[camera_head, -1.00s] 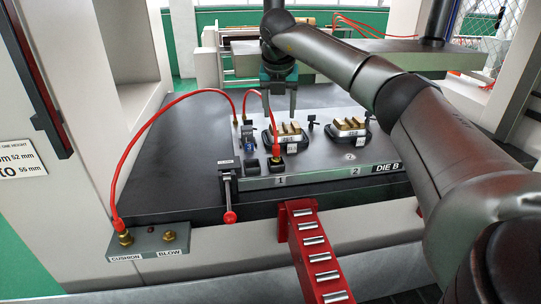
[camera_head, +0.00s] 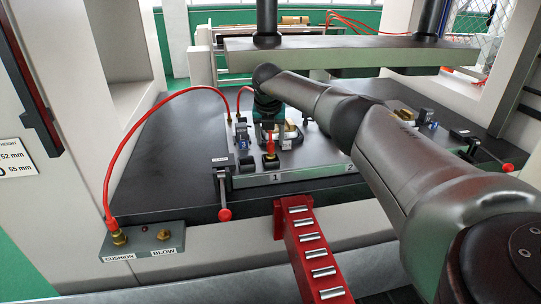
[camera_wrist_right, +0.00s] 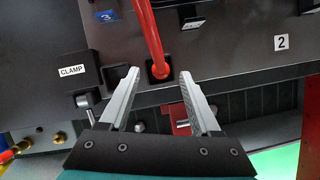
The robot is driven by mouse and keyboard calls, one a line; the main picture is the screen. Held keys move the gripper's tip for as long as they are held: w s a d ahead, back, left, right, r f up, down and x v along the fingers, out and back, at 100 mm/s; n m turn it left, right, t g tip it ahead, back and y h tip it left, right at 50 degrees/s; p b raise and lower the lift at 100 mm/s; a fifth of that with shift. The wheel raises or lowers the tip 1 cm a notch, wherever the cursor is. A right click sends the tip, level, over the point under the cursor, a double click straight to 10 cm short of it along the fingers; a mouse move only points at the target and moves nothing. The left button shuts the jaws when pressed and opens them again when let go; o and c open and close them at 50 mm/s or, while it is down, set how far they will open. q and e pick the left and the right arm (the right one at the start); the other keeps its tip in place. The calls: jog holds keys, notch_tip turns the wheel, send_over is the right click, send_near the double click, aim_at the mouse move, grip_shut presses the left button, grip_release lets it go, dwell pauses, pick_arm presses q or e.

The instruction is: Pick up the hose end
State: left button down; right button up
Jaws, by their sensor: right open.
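A red hose (camera_head: 157,109) runs from the CUSHION fitting (camera_head: 119,237) at the front left up to the die plate. A red hose end (camera_head: 270,142) stands in a small black block (camera_head: 271,161) near the plate's front edge, beside the number 1. My right gripper (camera_head: 268,127) is over this end. In the right wrist view the red hose (camera_wrist_right: 148,36) runs down to a black square socket between the fingertips of my right gripper (camera_wrist_right: 160,74). The fingers are open, one on each side, with gaps. My left gripper is out of view.
A clamp with a red knob (camera_head: 225,214) stands at the plate's left corner, and another red knob (camera_head: 507,168) is at the right. A red roller rail (camera_head: 308,245) juts out in front. The dark bed (camera_head: 180,150) left of the plate is clear.

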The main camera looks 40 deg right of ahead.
jog(key=shift+w+d+f, duration=0.15)
jog(key=shift+d+f, duration=0.05)
jog(key=shift+f, duration=0.5)
grip_shut()
dwell(1.1)
